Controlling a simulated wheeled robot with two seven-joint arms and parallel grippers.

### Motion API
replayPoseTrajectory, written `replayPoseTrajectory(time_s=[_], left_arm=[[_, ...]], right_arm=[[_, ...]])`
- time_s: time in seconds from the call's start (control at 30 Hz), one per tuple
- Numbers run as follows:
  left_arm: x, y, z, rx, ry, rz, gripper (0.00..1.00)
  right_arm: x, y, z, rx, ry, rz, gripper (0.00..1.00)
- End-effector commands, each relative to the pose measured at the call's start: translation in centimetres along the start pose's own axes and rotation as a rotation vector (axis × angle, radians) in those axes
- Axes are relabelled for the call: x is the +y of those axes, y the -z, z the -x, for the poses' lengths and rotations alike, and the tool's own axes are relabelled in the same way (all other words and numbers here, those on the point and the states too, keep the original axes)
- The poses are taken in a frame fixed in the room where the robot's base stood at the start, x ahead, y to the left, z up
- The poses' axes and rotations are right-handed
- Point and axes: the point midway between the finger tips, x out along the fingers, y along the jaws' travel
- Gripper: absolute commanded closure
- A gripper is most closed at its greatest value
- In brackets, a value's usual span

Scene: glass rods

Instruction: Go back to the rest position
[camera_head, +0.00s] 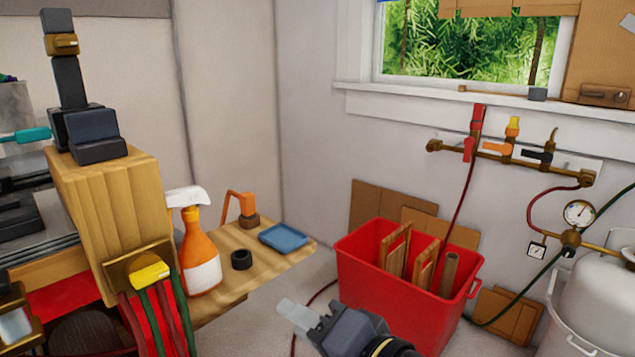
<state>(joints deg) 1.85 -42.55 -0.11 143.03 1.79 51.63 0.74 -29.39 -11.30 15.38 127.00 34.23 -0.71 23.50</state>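My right gripper (292,311) is at the bottom centre of the head view, in front of the red bin and below the wooden bench top. Its dark body points up and to the left, with pale tips at its end. The tips look like one pale block from this angle, so I cannot tell whether they are apart. I see nothing clearly held in it. My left gripper is not in view. I make out no glass rod.
A red bin (385,304) with wooden pieces stands behind my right gripper. The bench (262,272) bears an orange spray bottle (200,250), a blue tray (284,238) and a dark ring (242,260). A white tank (600,295) stands right.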

Motion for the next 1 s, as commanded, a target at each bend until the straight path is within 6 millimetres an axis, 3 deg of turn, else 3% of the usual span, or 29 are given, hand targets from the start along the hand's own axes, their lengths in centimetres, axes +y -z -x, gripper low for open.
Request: replayPoseTrajectory(time_s=[0.03,0.2,0.4,0.63,0.7,1.0], left_arm=[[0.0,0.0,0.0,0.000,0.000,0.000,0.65],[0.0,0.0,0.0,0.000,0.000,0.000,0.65],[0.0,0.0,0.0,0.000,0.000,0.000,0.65],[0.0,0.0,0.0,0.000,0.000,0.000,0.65],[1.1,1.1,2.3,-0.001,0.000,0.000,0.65],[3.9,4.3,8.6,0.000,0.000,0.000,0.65]], right_arm=[[3.3,1.9,2.2,0.013,-0.083,0.074,0.65],[12.7,3.1,8.8,-0.056,-0.354,0.248,0.65],[19.5,1.9,14.9,-0.151,-0.576,0.310,0.65],[24.8,-1.1,21.1,-0.267,-0.771,0.304,0.65],[22.0,0.1,21.3,-0.271,-0.762,0.311,0.65],[15.0,2.7,22.6,-0.269,-0.758,0.311,0.65]])
